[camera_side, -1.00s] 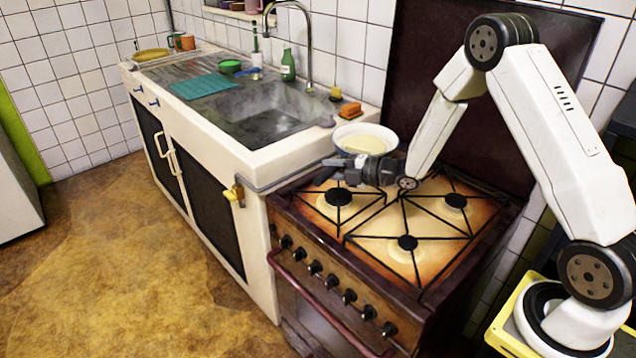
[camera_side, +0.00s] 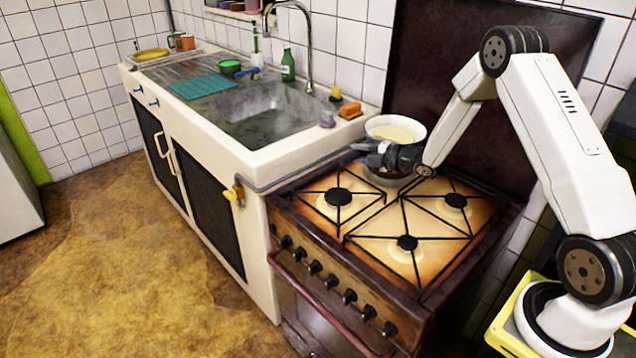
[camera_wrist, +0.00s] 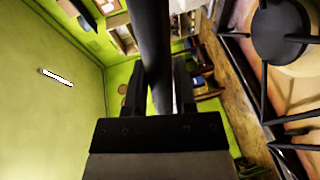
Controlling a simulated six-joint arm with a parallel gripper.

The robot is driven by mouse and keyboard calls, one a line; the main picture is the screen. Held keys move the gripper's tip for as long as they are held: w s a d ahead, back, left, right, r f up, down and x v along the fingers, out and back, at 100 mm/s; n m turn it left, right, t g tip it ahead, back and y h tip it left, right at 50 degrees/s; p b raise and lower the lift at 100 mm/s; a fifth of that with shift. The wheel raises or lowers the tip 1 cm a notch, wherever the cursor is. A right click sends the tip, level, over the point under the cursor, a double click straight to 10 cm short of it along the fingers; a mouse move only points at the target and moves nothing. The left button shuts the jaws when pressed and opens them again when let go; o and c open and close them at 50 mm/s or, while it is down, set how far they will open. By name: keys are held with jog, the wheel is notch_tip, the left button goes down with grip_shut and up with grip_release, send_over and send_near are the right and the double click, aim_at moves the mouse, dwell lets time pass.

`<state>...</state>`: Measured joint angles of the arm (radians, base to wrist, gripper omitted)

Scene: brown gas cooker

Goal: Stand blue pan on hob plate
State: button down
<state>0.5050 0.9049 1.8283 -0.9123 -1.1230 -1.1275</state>
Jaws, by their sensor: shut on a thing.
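A pale round pan (camera_side: 396,130) with a cream inside shows in the side view, above the back left of the cooker; no blue shows on it. My gripper (camera_side: 374,156) is just in front of and below its rim. In the wrist view a dark bar like a handle (camera_wrist: 155,40) runs up between the fingers, and my gripper (camera_wrist: 160,82) is shut on it. The hob has black plates at front left (camera_side: 338,197), front right (camera_side: 407,243) and back right (camera_side: 456,201). The back left plate is hidden behind my gripper and a dark rounded shape (camera_side: 388,178).
The sink counter (camera_side: 285,150) adjoins the cooker on the left, with a sponge (camera_side: 350,110) near its corner. The cooker's dark raised lid (camera_side: 425,60) stands behind. Black pan grates cross the hob; its front and right are clear.

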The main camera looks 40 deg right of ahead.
jog(key=shift+f, duration=3.65)
jog(key=shift+c, duration=1.7)
grip_release()
jog(key=shift+f, duration=0.15)
jog(key=v, duration=0.8)
